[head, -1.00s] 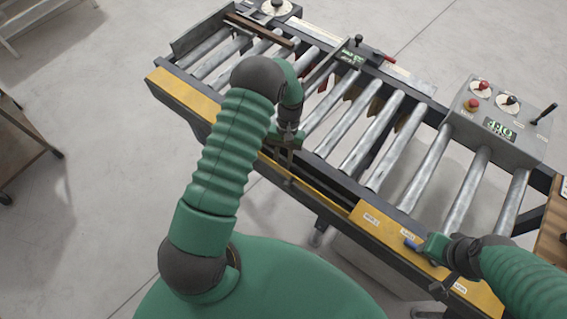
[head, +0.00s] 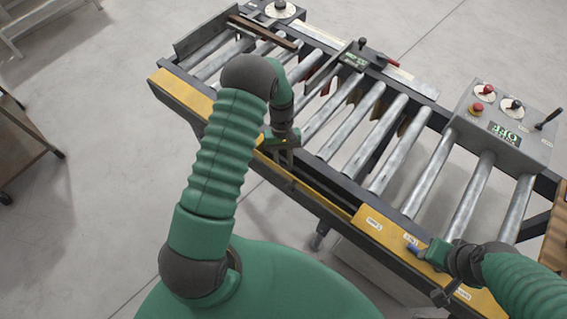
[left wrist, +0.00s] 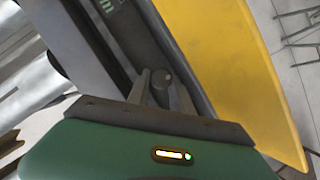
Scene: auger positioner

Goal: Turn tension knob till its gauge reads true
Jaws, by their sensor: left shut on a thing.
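A dark round knob (left wrist: 161,78) sits in a dark channel beside the yellow panel in the left wrist view. My left gripper (left wrist: 163,88) has one finger on each side of it and is shut on it. In the head view my left gripper (head: 281,142) is at the conveyor's near edge, and the knob is hidden there. Part of a dark plate with greenish-white marks (left wrist: 115,6) shows beyond the knob; I cannot read it as a gauge. My right gripper (head: 428,251) is at the yellow front panel near a small blue part (head: 412,248); its jaws are unclear.
A roller conveyor (head: 381,190) runs diagonally across the view. A grey control box (head: 500,125) with knobs, a lever and a green display stands at right. A brown bar (head: 262,31) lies on the far rollers.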

